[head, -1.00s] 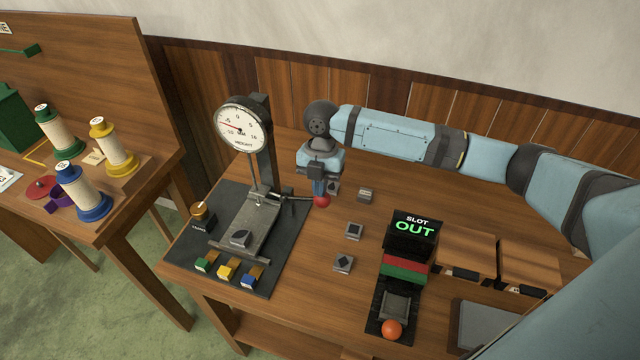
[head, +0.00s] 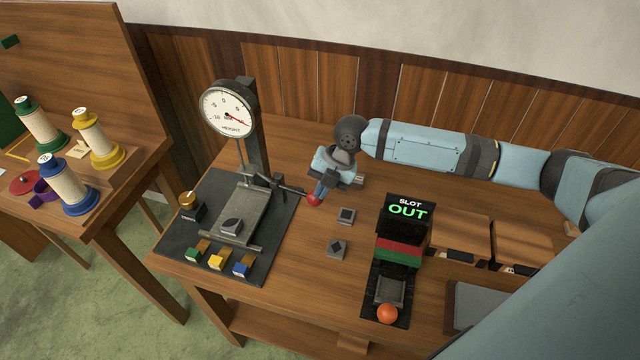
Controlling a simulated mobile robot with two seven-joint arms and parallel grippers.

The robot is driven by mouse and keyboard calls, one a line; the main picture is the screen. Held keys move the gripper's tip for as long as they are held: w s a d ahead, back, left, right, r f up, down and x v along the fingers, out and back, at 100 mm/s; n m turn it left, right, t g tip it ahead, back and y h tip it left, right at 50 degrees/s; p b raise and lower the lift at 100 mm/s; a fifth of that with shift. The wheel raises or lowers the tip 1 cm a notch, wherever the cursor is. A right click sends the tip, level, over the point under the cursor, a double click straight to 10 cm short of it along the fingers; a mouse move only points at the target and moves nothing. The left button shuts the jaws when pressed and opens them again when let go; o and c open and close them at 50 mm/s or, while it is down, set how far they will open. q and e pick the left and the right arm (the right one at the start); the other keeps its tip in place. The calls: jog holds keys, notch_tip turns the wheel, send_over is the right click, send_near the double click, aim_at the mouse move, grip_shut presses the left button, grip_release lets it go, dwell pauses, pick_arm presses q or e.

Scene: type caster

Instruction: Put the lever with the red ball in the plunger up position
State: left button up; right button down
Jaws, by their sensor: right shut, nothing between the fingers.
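The lever with the red ball (head: 314,199) juts out to the right from the height gauge (head: 229,107) on its dark base plate. Its thin dark rod runs from the gauge post to the ball, sloping down to the right. My right gripper (head: 318,191) is shut, tilted, with its fingertips at the top of the red ball. Whether they touch it I cannot tell. The gauge plunger rod (head: 241,158) hangs below the dial, above the grey stage (head: 246,212), where a small dark block (head: 232,227) sits. My left gripper is not in view.
Small metal type blocks (head: 346,215) lie on the table right of the gauge. A slot device reading "OUT" (head: 407,211) with an orange ball (head: 387,313) stands further right. Green, yellow and blue buttons (head: 216,262) line the base's front. Spools (head: 67,186) stand on the left table.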

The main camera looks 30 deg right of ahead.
jog(key=shift+s+f, duration=0.1)
jog(key=shift+f, duration=0.15)
dwell(0.3)
jog(key=shift+r, duration=0.1)
jog(key=b+v, duration=0.1)
jog(key=v, duration=1.3)
